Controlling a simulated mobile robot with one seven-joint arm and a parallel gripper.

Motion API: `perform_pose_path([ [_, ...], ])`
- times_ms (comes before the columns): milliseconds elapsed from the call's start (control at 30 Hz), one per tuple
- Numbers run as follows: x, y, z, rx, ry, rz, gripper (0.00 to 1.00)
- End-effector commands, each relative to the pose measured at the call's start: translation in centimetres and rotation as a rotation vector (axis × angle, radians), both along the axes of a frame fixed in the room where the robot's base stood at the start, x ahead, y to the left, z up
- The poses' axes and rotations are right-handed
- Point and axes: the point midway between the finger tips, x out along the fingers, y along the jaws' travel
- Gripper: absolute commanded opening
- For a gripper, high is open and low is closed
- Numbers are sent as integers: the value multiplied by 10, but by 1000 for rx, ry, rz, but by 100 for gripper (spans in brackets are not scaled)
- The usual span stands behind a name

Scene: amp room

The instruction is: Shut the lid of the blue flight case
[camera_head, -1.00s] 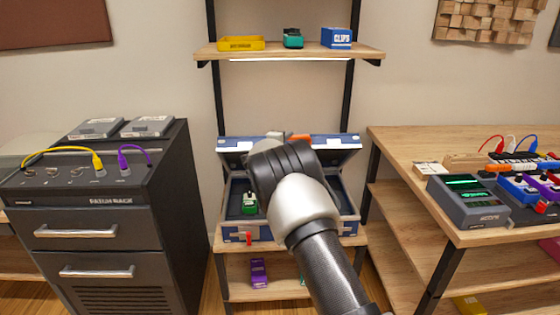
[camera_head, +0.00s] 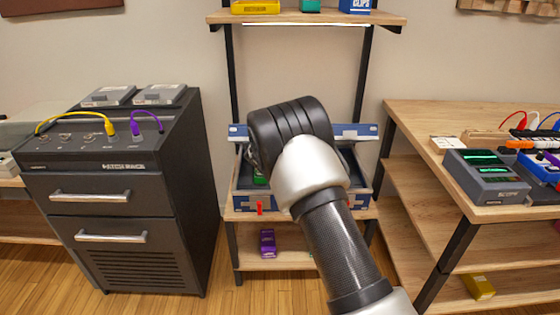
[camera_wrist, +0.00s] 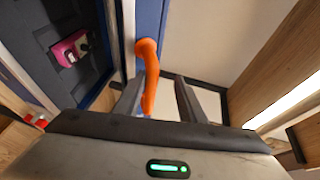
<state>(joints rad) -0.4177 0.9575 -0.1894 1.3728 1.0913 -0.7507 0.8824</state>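The blue flight case (camera_head: 240,202) stands on the middle rack's shelf with its lid (camera_head: 355,131) raised open. My arm hides the middle of the case and lid in the head view. A green pedal (camera_head: 259,178) shows inside, and a red latch (camera_head: 260,208) is at the front. In the wrist view, an orange handle (camera_wrist: 149,72) is on the blue lid edge (camera_wrist: 150,25). My gripper (camera_wrist: 160,82) is open, its fingers apart at the handle. The handle reaches between them, nearer the left finger; contact is unclear. A pink pedal (camera_wrist: 70,48) lies in the case's dark interior.
A dark drawer rack (camera_head: 110,200) stands left of the case. A wooden bench (camera_head: 410,120) with a grey device (camera_head: 485,175) stands right. A lit upper shelf (camera_head: 390,18) hangs above the case. A purple pedal (camera_head: 267,243) lies on the shelf below.

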Motion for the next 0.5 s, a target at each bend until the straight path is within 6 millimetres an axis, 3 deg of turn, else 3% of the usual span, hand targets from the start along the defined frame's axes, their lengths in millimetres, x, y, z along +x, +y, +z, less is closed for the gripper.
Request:
perform_pose_path([
  [500,-29,16,-15,1,-4,3,34],
])
